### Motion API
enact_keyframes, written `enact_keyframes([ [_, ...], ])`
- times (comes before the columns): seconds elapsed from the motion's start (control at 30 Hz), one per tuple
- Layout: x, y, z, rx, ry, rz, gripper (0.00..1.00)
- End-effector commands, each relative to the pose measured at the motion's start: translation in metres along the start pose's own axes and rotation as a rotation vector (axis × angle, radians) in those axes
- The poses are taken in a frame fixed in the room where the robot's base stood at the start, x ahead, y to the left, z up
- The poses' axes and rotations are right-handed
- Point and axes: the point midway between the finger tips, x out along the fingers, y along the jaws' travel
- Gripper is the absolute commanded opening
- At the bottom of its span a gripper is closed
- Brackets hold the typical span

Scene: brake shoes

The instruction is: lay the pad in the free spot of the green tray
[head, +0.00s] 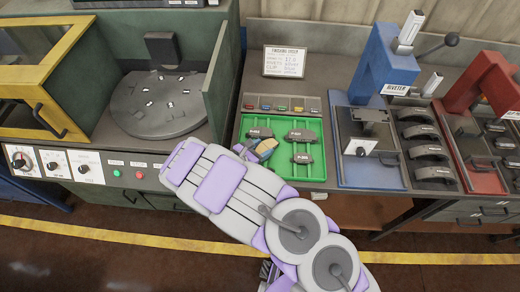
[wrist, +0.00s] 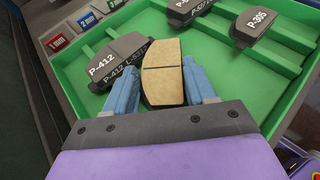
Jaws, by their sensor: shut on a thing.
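The green tray (head: 313,181) stands on the bench and holds three dark labelled pads. The P-412 pad (wrist: 118,58) lies left of my gripper in the wrist view, the P-305 pad (wrist: 254,27) lies to the upper right, and another pad (wrist: 188,10) is cut off at the top. In the head view the held pad (head: 265,147) is over the tray's left front part, close to the P-412 pad. Whether it touches the tray floor cannot be told.
A strip of small coloured compartments (head: 282,104) runs behind the tray, with a sign (head: 285,62) behind it. A blue riveter press (head: 384,65) stands to the right, beside a rack of dark shoes (head: 425,150). A round turntable (head: 157,103) is on the left.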

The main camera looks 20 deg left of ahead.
Motion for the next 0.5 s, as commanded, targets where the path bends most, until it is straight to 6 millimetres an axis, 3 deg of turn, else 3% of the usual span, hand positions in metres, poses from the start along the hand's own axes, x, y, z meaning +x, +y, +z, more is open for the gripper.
enact_keyframes([
  [0.43,0.0016,0.0057,-0.008,-0.002,-0.004,-0.001,0.13],
  [0.47,0.0017,0.0059,-0.0086,-0.002,-0.003,0.0,0.56],
  [0.5,0.0016,0.0061,-0.0084,-0.002,-0.003,-0.001,0.6],
])
